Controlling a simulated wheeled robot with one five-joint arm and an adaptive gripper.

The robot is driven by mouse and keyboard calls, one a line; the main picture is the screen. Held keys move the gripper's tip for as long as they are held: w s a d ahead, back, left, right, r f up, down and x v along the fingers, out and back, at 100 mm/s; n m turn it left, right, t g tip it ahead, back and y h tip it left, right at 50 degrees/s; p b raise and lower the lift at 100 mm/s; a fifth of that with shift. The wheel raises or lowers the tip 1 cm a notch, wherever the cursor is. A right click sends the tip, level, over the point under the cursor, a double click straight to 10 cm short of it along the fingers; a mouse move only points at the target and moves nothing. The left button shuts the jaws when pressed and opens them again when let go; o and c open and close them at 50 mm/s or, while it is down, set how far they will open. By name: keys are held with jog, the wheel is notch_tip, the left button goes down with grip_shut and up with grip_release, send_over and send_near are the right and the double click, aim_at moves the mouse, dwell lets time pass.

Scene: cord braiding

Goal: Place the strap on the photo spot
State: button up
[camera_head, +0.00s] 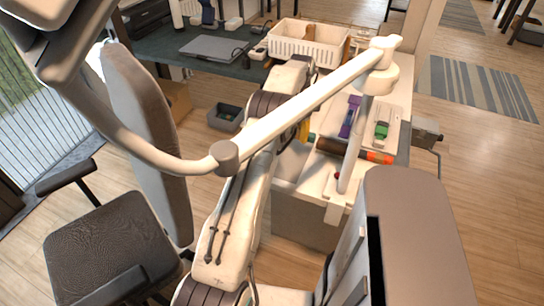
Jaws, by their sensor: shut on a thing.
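I cannot make out my gripper; my thick pale arm (233,220) runs up from the bottom toward the work surface, and its far end is not clear. I cannot tell for sure which thing is the strap. A long purple thing (350,116) lies on the pale work surface (398,98), left of a green thing (382,130) on a small light tray. No clearly marked photo spot shows. A pale jointed tube (310,103) crosses in front of the scene and hides part of the surface.
A brown roll with an orange end (380,157) lies at the surface's near side. A white basket (312,42) and a grey laptop (214,47) stand on the dark table behind. A dark chair (108,240) stands at left. Open wooden floor (480,190) lies at right.

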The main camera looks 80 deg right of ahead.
jog(key=w+f, duration=0.1)
jog(key=w, duration=0.1)
jog(key=w+a+f, duration=0.1)
jog(key=w+f, duration=0.1)
jog(key=w, duration=0.1)
jog(key=w+a+f, duration=0.1)
jog(key=w, duration=0.1)
jog(key=shift+w+a+f, duration=0.15)
jog(key=shift+a+f, duration=0.1)
jog(key=shift+f+p, duration=0.45)
jog(key=shift+f, duration=1.6)
jog(key=shift+f, duration=0.2)
jog(key=o, duration=1.1)
jog(key=shift+r, duration=0.1)
notch_tip(320, 180, up, 12)
jog(key=shift+a+r, duration=0.1)
jog(key=shift+r, duration=0.05)
